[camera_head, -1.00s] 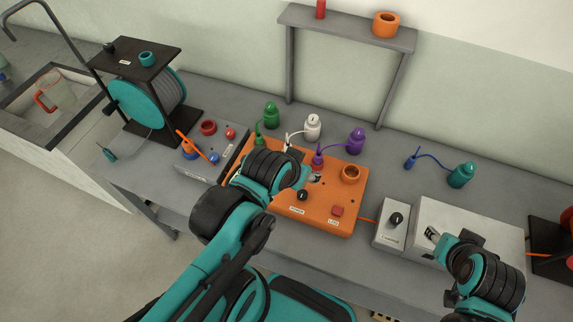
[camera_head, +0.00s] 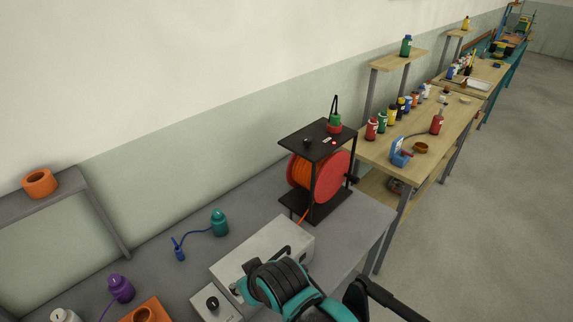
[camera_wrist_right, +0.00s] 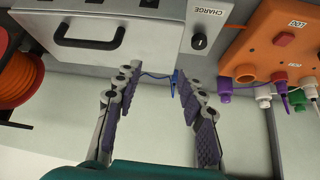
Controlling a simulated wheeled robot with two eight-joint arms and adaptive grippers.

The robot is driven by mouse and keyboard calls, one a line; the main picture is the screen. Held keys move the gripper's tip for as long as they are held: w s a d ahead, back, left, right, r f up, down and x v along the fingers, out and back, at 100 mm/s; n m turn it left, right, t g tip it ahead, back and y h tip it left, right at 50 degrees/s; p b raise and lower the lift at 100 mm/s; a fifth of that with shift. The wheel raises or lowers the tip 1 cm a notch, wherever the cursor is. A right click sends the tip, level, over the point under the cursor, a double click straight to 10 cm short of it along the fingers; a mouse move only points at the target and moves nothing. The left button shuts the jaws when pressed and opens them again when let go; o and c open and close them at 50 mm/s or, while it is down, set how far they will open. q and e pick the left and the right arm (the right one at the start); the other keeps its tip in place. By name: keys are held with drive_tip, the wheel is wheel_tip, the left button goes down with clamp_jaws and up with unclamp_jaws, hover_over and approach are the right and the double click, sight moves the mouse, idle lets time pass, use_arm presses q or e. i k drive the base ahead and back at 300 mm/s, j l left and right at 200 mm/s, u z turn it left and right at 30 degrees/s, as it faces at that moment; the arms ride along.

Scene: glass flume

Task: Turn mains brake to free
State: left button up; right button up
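A reel of orange cable (camera_head: 302,172) with a red flange (camera_head: 330,177) stands in a black frame at the far right of the grey bench. The frame's top plate (camera_head: 318,139) carries a small black knob (camera_head: 306,142) and a small red part (camera_head: 334,142). I cannot read which is the mains brake. The reel also shows at the left of the right wrist view (camera_wrist_right: 20,75). My right gripper (camera_wrist_right: 157,75) is open and empty, near the silver box, left of and apart from the reel. Its tips are small in the head view (camera_head: 238,289). My left gripper is out of view.
The silver box (camera_head: 250,248) with a black handle lies before the reel; beside it is a CHARGE knob box (camera_wrist_right: 205,32). A wooden bench (camera_head: 440,140) with several bottles extends to the right.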

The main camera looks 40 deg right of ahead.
sight(307, 141)
drive_tip(key=z, duration=1.05)
